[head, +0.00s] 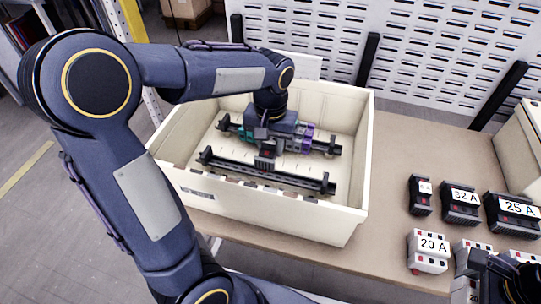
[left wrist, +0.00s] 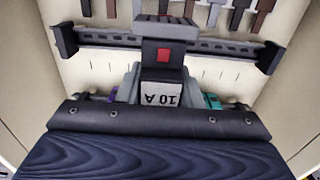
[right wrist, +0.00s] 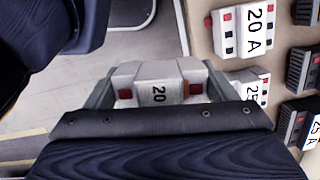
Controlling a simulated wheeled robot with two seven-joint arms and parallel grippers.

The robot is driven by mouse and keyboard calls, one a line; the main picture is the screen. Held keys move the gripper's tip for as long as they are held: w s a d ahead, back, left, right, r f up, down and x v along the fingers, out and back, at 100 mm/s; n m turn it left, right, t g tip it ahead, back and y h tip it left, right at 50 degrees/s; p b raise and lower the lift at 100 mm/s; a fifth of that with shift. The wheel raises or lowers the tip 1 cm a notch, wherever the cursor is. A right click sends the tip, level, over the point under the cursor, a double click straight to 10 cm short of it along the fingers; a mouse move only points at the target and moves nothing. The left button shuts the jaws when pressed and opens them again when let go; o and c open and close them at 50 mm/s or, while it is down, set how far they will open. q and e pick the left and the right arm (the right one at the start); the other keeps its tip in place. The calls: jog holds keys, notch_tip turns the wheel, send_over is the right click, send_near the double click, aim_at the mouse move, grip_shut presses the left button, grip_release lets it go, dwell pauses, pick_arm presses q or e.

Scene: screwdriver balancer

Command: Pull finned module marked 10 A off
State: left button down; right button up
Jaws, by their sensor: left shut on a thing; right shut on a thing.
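The module marked 10 A (left wrist: 162,92) is dark with a red square and a white label; it shows upside down in the left wrist view. My left gripper (left wrist: 160,82) is shut on it, reaching down inside the cream enclosure (head: 348,215). In the head view the module (head: 266,158) sits between teal (head: 246,133) and purple (head: 307,138) modules near the back rail; I cannot tell whether it is still on the rail. My right gripper (right wrist: 160,92) is shut on a white module marked 20 (right wrist: 160,93), at the lower right of the head view.
A front rail (head: 300,181) lies bare in the enclosure. On the table (head: 390,170) to the right stand a white 20 A module (head: 428,250), dark 32 A (head: 460,204) and 25 A (head: 510,212) modules and others. A slotted wall panel (head: 430,60) stands behind.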

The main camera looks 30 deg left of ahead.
aim_at(270, 139)
pick_arm(q)
notch_tip(270, 139, up, 6)
jog(key=p, duration=0.4)
jog(key=shift+r, duration=0.1)
pick_arm(e)
notch_tip(270, 139, up, 4)
jog(key=shift+r, duration=0.1)
pick_arm(q)
notch_tip(270, 139, up, 12)
jog(key=p, duration=1)
jog(key=shift+f, duration=0.2)
pick_arm(e)
notch_tip(270, 139, up, 10)
jog(key=shift+r, duration=0.15)
